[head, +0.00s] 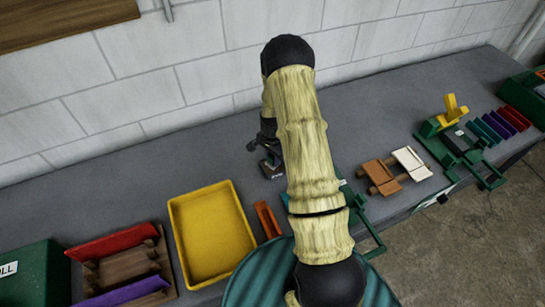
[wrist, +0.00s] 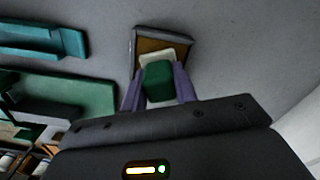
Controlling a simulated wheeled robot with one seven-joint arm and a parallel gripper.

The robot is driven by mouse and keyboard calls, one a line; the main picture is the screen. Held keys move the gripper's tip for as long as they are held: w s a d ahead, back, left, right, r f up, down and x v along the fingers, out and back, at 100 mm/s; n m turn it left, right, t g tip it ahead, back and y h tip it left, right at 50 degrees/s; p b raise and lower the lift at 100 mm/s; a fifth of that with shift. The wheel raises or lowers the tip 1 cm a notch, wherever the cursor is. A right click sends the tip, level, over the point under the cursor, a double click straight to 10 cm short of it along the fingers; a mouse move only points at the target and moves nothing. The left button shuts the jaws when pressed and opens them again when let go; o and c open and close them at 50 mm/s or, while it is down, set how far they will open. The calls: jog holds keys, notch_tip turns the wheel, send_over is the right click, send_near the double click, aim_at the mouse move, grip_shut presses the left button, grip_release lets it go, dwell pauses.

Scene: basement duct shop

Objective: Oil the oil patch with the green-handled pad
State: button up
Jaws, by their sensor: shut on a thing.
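My gripper (wrist: 160,88) is shut on the green handle of a pad (wrist: 158,80) in the wrist view, with one purple-grey finger on each side. The pad's pale base (wrist: 158,57) shows just beyond the handle. It is over or on a small dark-framed tray with a brown floor, which looks like the oil patch (wrist: 174,46). I cannot tell whether the pad touches that floor. In the head view my gripper (head: 266,147) is low over the bench, above the small dark tray (head: 273,171); my arm hides part of this area, and the pad is not clear there.
A yellow tray (head: 212,235) and a narrow orange piece (head: 267,219) are left of my arm. A brown rack (head: 128,264) holds red and purple pieces. To the right are brown and white blocks (head: 411,163) and a green fixture (head: 459,139). The bench's back strip looks clear.

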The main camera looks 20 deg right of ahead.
jog(key=shift+s+f+b, duration=0.1)
jog(key=shift+f+b, duration=0.3)
dwell(1.4)
jog(key=shift+s, duration=0.15)
dwell(0.3)
jog(key=shift+w+r+p, duration=0.2)
jog(key=shift+r+p, duration=0.45)
jog(key=shift+r, duration=0.4)
jog(key=shift+r+p, duration=1.45)
jog(key=shift+r, duration=1.1)
